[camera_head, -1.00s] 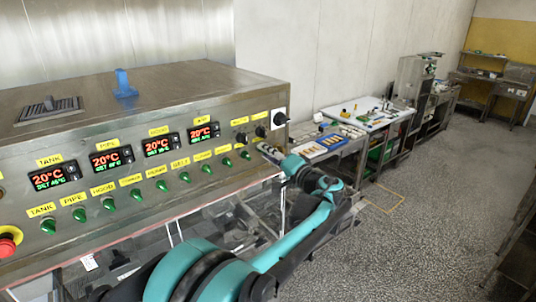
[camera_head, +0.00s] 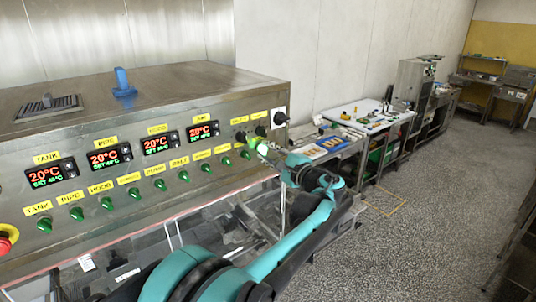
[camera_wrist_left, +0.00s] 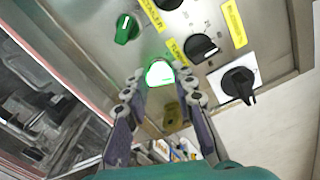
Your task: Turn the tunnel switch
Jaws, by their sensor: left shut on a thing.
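The tunnel switch is a small knob at the right end of the panel's lower row, glowing bright green in the left wrist view (camera_wrist_left: 160,73). A yellow label, which seems to read TUNNEL, sits beside it. The glow also shows in the head view (camera_head: 253,142). My left gripper (camera_wrist_left: 163,80) has one finger on each side of the knob and is shut on it. In the head view my left gripper (camera_head: 264,149) reaches the panel from the lower right and partly hides the knob. My right gripper is not in view.
Black dials (camera_wrist_left: 203,47) and a black rotary switch on a white plate (camera_wrist_left: 238,85) sit close by the knob. Several unlit green knobs (camera_head: 160,184) line the panel. A red button (camera_head: 5,240) is at far left. A cluttered worktable (camera_head: 362,117) stands beyond the machine.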

